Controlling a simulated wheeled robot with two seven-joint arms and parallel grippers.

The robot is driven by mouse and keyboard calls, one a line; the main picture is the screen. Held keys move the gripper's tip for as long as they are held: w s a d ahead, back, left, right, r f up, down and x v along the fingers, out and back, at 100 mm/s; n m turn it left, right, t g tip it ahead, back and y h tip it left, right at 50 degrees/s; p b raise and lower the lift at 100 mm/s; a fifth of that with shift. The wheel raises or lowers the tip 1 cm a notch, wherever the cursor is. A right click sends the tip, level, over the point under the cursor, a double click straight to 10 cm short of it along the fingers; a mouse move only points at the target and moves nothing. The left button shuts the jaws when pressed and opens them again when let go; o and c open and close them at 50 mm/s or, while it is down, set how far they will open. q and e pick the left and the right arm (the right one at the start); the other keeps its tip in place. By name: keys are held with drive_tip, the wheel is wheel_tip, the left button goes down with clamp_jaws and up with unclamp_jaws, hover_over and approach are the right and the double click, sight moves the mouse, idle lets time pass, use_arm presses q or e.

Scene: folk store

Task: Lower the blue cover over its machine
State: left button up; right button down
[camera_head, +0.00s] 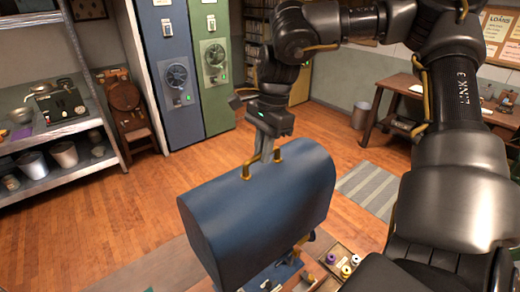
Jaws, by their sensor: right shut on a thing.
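The blue cover (255,210) is a large arched box with a brass-ended handle (246,172) on top. My right gripper (263,158) comes down from above and is shut on this handle. The cover hangs over the lower middle of the view. Parts of the machine (286,271), blue with dark and brass-coloured bits, show past the cover's lower right edge. Most of the machine is hidden behind the cover, so I cannot tell how far the cover's rim is above its base. My left gripper is not in view.
A wooden tray (330,254) with several thread spools (345,271) lies right of the cover. A metal shelf (60,133) with pots stands at the left. Blue and green cabinets (207,108) stand behind. A desk (405,85) stands at the back right. The floor between is open.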

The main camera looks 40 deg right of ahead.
drive_tip(key=shift+d+b+x, duration=0.25)
drive_tip(key=shift+b+x, duration=0.7)
drive_tip(key=shift+x, duration=0.2)
drive_tip(key=shift+f, duration=0.35)
drive_tip(key=shift+s+a, duration=0.1)
drive_tip(key=shift+a, duration=0.05)
drive_tip(key=shift+b, duration=0.35)
drive_tip(key=shift+d+b+x, duration=0.25)
drive_tip(key=shift+b+x, duration=0.85)
drive_tip(key=shift+x, duration=0.15)
drive_tip(key=shift+d+b+x, duration=0.25)
drive_tip(key=shift+b+x, duration=0.9)
drive_tip(key=shift+x, duration=0.1)
drive_tip(key=shift+d+b+x, duration=0.3)
drive_tip(key=shift+b+x, duration=0.8)
drive_tip(key=shift+x, duration=0.15)
drive_tip(key=shift+f, duration=0.3)
